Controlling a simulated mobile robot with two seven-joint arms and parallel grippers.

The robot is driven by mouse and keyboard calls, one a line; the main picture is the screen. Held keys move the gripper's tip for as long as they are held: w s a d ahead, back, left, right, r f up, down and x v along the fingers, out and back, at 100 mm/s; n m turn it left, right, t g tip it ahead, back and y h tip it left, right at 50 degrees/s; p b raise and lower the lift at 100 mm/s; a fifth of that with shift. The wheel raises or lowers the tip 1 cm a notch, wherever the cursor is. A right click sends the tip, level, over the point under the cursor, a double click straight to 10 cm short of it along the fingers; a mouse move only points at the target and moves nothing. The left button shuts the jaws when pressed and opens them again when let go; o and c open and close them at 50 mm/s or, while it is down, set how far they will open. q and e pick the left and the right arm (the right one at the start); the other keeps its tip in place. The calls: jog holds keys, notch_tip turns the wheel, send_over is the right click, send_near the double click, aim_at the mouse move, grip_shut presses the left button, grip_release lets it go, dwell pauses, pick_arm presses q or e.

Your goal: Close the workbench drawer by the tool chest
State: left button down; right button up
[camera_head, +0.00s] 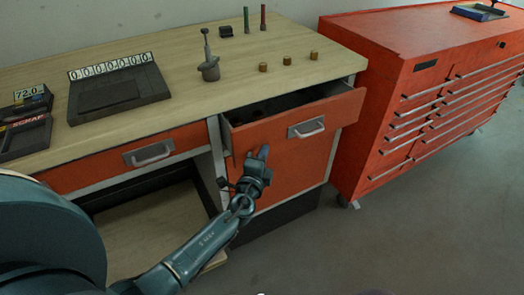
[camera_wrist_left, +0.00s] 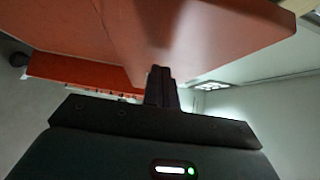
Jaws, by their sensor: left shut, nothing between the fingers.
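The workbench drawer by the tool chest has an orange-red front (camera_head: 345,107) with a grey pull handle (camera_head: 308,128). It stands partly open, with a dark gap behind its front and small items inside. My left gripper (camera_head: 264,153) is shut and empty, pointing up in front of the drawer's front, left of and below the handle. In the left wrist view, the shut fingers (camera_wrist_left: 160,75) overlap a large orange-red panel (camera_wrist_left: 215,30), probably the drawer front. Whether they touch it is unclear. My right gripper is not in view.
The red tool chest (camera_head: 390,110) stands right of the workbench (camera_head: 185,90). A second drawer (camera_head: 90,168) at left looks shut, above an open shelf space. Brass pieces, a gauge stand (camera_head: 209,68) and a digit display (camera_head: 118,88) stand on top. Floor at right is clear.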

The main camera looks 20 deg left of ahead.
pick_arm(q)
jog(key=shift+w+a, duration=0.25)
jog(key=shift+a, duration=0.1)
